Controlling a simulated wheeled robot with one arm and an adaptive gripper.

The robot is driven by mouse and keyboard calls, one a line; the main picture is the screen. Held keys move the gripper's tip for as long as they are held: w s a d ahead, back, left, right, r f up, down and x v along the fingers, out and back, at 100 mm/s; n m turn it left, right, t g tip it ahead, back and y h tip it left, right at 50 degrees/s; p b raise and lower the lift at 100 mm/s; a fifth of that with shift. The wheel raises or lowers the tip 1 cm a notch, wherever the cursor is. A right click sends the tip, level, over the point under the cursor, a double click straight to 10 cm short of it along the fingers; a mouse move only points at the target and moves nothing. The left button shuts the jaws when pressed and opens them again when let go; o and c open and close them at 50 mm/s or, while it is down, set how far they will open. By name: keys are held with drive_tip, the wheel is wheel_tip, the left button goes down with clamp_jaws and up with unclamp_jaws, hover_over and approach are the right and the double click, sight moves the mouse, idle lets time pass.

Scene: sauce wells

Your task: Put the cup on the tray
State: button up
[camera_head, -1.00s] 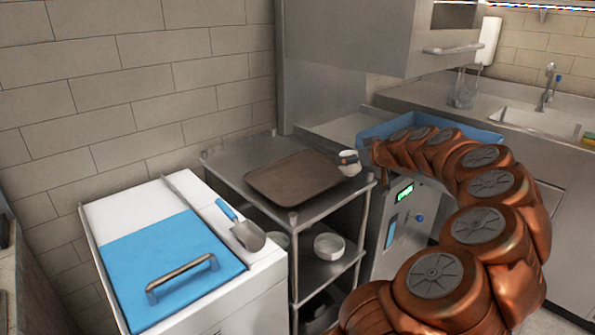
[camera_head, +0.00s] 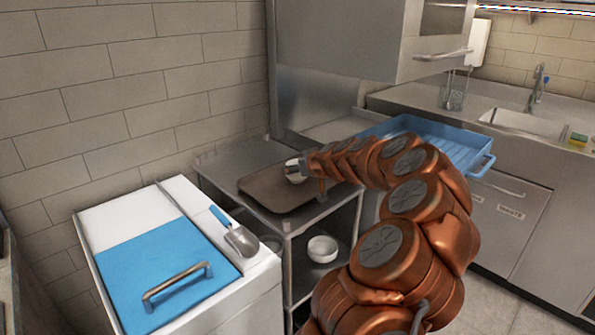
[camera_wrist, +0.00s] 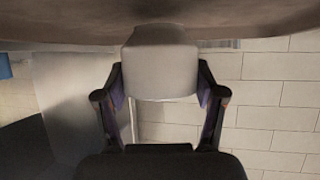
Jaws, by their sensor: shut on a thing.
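The brown tray (camera_head: 262,188) lies on the top of the metal shelf cart. The white cup (camera_head: 293,176) is over the tray's right part in the head view. My gripper (camera_head: 300,167) reaches in from the right and holds it. In the wrist view the cup (camera_wrist: 160,70) sits between the two fingers of my gripper (camera_wrist: 160,88), with the brown tray surface (camera_wrist: 60,22) along the top of the picture. The cup's end meets the tray in that view, but I cannot tell whether they touch.
The metal cart (camera_head: 240,153) has a white bowl (camera_head: 322,249) on a lower shelf. At left is a white chest with a blue lid (camera_head: 150,262) and a metal scoop (camera_head: 241,241). A blue tray (camera_head: 440,148) is behind my arm. The brown tray's left part is bare.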

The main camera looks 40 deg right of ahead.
drive_tip(key=shift+f, duration=0.75)
drive_tip(key=shift+f, duration=0.2)
drive_tip(key=o, duration=1.2)
drive_tip(key=shift+r, duration=0.2)
drive_tip(key=shift+s+r, duration=0.1)
drive_tip(key=b+v, duration=0.1)
drive_tip(key=v, duration=1)
drive_tip(key=shift+s+a+r, duration=0.1)
drive_tip(key=shift+s, duration=0.3)
